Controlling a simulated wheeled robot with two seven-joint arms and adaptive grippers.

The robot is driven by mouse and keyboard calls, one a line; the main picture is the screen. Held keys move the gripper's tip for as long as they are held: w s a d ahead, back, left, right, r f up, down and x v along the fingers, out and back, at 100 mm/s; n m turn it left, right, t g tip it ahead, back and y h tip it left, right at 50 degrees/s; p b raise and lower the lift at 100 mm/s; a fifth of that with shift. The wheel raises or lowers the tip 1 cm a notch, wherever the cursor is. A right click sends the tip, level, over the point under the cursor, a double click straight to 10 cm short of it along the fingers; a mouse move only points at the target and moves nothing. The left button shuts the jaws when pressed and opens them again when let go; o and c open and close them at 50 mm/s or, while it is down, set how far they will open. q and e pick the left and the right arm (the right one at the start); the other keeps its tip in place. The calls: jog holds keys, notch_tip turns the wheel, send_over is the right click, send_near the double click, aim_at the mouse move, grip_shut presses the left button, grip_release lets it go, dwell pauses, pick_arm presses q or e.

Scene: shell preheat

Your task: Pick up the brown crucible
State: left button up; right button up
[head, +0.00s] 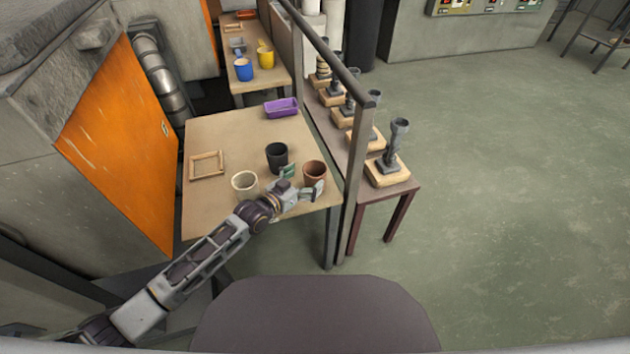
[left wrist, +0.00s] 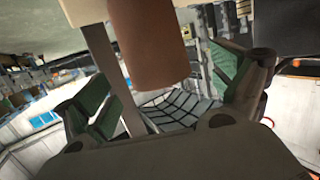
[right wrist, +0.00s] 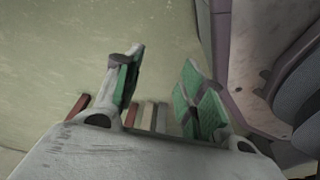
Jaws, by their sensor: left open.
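The brown crucible (head: 315,171) stands at the right front of the near table, beside the black crucible (head: 277,156) and to the right of the cream crucible (head: 244,183). My left gripper (head: 301,184) is at its near side, open, with one finger to the left and one in front of it. In the left wrist view, the brown crucible (left wrist: 152,48) shows between the spread green-padded fingers (left wrist: 165,88), with gaps on both sides. My right gripper (right wrist: 165,88) shows only in the right wrist view, open and empty, over the floor.
The near table (head: 222,132) also holds a wooden frame (head: 207,165) and a purple tray (head: 282,107). A railing post (head: 356,165) stands close to the table's right edge. An orange door (head: 118,145) is at left. Open floor (head: 500,200) lies to the right.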

aim_at(321, 169)
pick_arm(q)
jog(key=shift+d, duration=0.1)
pick_arm(e)
jog(key=shift+d, duration=0.1)
pick_arm(q)
jog(key=shift+w+d+f, duration=0.25)
jog(key=shift+w+d, duration=0.05)
jog(key=shift+w, duration=0.1)
jog(key=shift+w+d+f, duration=0.2)
jog(key=shift+w+d, duration=0.05)
jog(key=shift+b+x, duration=0.45)
jog(key=shift+x, duration=0.4)
jog(key=shift+w+d+f, duration=0.25)
jog(key=shift+w+d, duration=0.25)
jog(key=shift+w, duration=0.05)
pick_arm(e)
jog(key=shift+w+a+r, duration=0.75)
jog(key=shift+a+r, duration=0.1)
jog(key=shift+r, duration=0.15)
jog(key=shift+d, duration=0.1)
